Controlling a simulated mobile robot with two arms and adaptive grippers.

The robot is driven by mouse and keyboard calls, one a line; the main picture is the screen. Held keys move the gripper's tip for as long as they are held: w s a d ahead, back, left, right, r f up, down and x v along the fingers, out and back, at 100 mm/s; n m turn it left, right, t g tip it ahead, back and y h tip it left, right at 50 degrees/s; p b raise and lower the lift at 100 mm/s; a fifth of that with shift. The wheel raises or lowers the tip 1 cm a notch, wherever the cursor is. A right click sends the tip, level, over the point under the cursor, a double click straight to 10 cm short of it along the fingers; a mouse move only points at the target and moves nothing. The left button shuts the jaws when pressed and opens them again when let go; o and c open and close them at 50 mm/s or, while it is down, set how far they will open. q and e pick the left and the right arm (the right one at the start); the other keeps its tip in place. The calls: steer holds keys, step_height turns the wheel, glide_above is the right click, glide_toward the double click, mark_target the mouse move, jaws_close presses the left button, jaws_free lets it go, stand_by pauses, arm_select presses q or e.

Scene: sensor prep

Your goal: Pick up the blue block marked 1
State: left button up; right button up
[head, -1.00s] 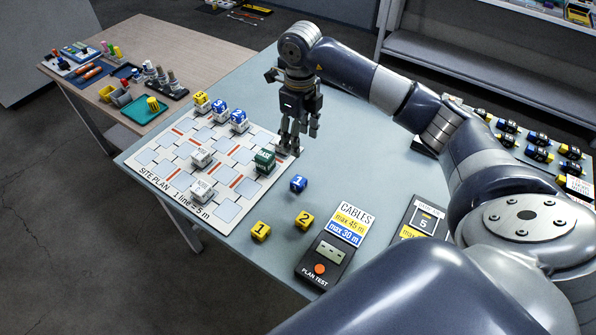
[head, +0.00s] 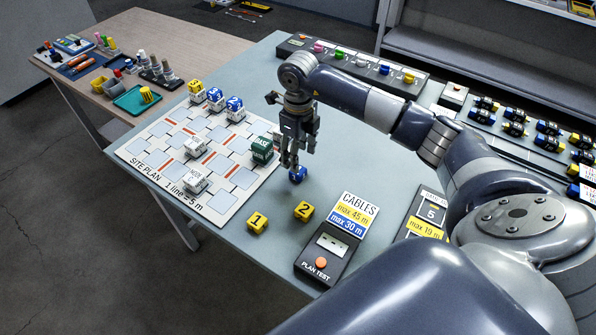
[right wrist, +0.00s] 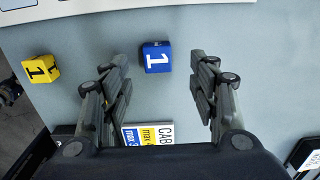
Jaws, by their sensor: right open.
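The blue block marked 1 (head: 298,175) sits on the grey table just right of the site plan board. In the right wrist view the blue block (right wrist: 157,57) lies ahead of the fingertips, between the lines of the two fingers and nearer the left one. My right gripper (head: 291,166) is above and beside the block in the head view, pointing down. In the right wrist view my right gripper (right wrist: 160,75) is open and empty, with its fingers wide apart. My left gripper is not in view.
Yellow blocks marked 1 (head: 257,223) and 2 (head: 304,211) stand in front of the blue block. A green block (head: 262,150) stands on the site plan board (head: 222,203). The plan test device (head: 321,256) and cables card (head: 352,215) lie to the front right.

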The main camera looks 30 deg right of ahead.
steer(key=shift+a+f, duration=0.1)
steer(key=shift+f, duration=0.55)
step_height(320, 180, down, 4)
steer(key=shift+w+a+f+p, duration=0.15)
steer(key=shift+f+p, duration=0.05)
steer(key=shift+p, duration=0.6)
steer(key=shift+c, duration=0.2)
steer(key=c, duration=1)
